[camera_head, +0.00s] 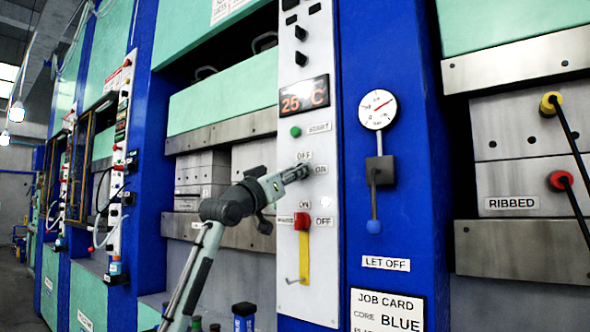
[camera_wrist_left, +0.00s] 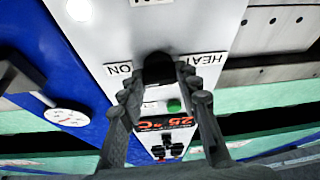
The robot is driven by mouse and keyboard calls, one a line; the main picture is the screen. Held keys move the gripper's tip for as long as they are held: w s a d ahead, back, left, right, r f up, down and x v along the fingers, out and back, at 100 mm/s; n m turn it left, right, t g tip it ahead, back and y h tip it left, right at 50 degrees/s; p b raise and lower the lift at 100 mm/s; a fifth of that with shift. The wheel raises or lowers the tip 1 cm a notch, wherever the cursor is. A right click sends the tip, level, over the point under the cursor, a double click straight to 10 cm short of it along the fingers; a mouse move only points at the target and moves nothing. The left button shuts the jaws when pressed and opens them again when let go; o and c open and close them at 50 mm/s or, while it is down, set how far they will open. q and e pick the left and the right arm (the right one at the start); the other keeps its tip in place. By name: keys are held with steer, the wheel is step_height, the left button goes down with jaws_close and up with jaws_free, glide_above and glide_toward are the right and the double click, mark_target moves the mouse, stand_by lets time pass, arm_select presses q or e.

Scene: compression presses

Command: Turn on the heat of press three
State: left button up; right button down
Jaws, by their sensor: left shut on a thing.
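A tall white control panel (camera_head: 300,255) stands on the blue press frame. It carries a lit red display (camera_head: 304,95) reading about 25 °C, a green button (camera_head: 295,131) labelled START and, below them, a switch with OFF and ON labels. My left gripper (camera_head: 301,172) reaches up to this switch from the lower left and hides most of it. In the left wrist view, upside down, the fingers of my left gripper (camera_wrist_left: 157,82) are closed around a dark heat knob (camera_wrist_left: 157,66) between the ON label (camera_wrist_left: 118,69) and the HEAT label (camera_wrist_left: 207,59). My right gripper is out of view.
A red and yellow lever (camera_head: 303,240) with ON and OFF labels sits lower on the panel. A round gauge (camera_head: 378,109) and a blue-tipped let-off lever (camera_head: 374,195) are to the right. Farther presses line the left. A job card (camera_head: 387,308) hangs low.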

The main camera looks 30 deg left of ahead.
arm_select(q)
steer(key=shift+f+m+h+p, duration=0.1)
steer(key=shift+m+h+p, duration=0.2)
steer(key=shift+m+h, duration=0.75)
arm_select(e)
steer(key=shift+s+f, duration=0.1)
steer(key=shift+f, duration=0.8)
arm_select(q)
steer(key=shift+m+y, duration=0.25)
steer(key=o, duration=1.1)
steer(key=v, duration=1.2)
